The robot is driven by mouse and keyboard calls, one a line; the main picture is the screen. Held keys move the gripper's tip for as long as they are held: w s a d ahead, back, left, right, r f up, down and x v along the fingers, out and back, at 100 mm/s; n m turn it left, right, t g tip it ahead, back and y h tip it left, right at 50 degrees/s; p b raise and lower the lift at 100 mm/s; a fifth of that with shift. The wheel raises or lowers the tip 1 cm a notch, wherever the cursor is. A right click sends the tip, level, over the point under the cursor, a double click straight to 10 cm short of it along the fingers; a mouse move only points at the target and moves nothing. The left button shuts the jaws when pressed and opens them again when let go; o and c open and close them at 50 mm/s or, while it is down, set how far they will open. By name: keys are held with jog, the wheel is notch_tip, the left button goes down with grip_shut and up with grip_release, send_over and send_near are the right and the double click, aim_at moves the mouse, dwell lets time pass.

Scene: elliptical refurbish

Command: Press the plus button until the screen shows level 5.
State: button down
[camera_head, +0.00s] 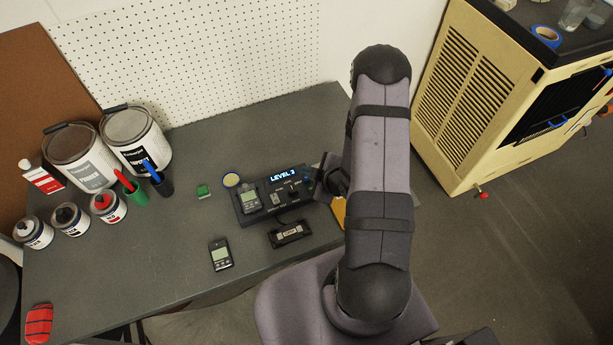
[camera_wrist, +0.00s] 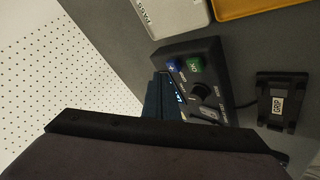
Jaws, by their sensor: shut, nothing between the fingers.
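The dark control console (camera_head: 262,212) sits on the grey bench, and its lit screen (camera_head: 286,175) reads LEVEL 3. In the wrist view the console (camera_wrist: 190,47) shows a blue plus button (camera_wrist: 174,66) beside a green button (camera_wrist: 195,65), with a black knob below them. The screen is seen only at a steep angle there. My gripper (camera_head: 325,182) is shut and empty at the console's right end, close to the buttons. My arm hides much of it, and I cannot tell whether it touches the plus button.
A black holder labelled GRIP (camera_wrist: 279,103) is beside the console. Paint cans (camera_head: 137,140) stand at the left. Light and yellow trays (camera_wrist: 235,8) lie beyond the console's button end.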

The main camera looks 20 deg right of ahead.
jog(key=shift+f, duration=0.15)
jog(key=shift+f+b, duration=0.3)
jog(key=shift+b, duration=0.2)
jog(key=shift+f+b, duration=0.4)
jog(key=shift+f, duration=0.05)
dwell(0.6)
jog(key=shift+r, duration=0.1)
jog(key=shift+r+p, duration=0.65)
jog(key=shift+r, duration=0.15)
dwell(0.3)
jog(key=shift+r+p, duration=1.95)
jog(key=shift+r, duration=0.55)
dwell(0.8)
